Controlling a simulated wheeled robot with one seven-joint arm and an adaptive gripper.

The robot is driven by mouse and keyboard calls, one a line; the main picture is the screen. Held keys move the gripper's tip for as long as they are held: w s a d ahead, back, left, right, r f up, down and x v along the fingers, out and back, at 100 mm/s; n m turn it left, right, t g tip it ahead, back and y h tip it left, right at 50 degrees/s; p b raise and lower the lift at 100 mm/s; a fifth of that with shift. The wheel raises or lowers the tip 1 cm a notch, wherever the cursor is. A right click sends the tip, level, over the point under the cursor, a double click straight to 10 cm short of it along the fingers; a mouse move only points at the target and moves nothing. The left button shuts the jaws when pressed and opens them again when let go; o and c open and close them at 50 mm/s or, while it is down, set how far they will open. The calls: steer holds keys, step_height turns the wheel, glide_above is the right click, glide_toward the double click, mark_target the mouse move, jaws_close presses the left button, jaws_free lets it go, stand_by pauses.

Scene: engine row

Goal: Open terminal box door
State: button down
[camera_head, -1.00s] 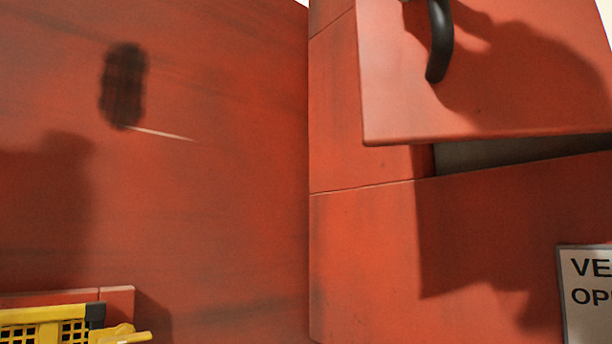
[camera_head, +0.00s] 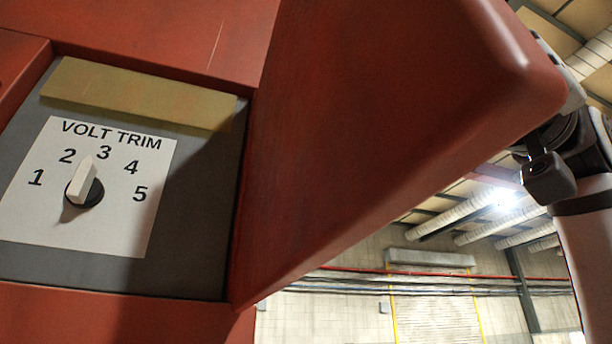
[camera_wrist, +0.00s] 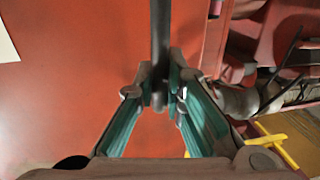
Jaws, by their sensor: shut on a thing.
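The red terminal box door (camera_head: 370,130) stands swung wide open in the head view, joined to the right side of the box (camera_head: 215,325). The inside shows a grey panel with a white VOLT TRIM label (camera_head: 120,215) and a pale pointer knob (camera_head: 85,180) pointing between 2 and 3. In the wrist view, my gripper (camera_wrist: 160,92) has its teal-padded fingers shut on the dark bar handle (camera_wrist: 160,35), against the red door face (camera_wrist: 80,80). In the head view, the door hides the handle and the fingertips; part of my arm shows at the far right.
A tan strip (camera_head: 135,93) runs across the panel above the label. Beyond the door are a pale hall wall (camera_head: 360,255) and overhead ducts (camera_head: 465,208). In the wrist view, yellow parts (camera_wrist: 275,145) and other machinery lie to the right of the door.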

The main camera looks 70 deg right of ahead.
steer(key=s+d+n+g+y+p, duration=0.1)
steer(key=s+d+n+g+y, duration=0.1)
steer(key=s+d+g, duration=0.1)
steer(key=s+d, duration=0.1)
steer(key=d, duration=0.1)
steer(key=shift+s+d+n, duration=0.3)
steer(key=shift+s+d, duration=0.05)
steer(key=shift+s, duration=0.05)
steer(key=c, duration=1.7)
jaws_free()
steer(key=shift+o, duration=0.2)
steer(key=v, duration=1.2)
steer(key=shift+w, duration=0.15)
steer(key=shift+f, duration=0.15)
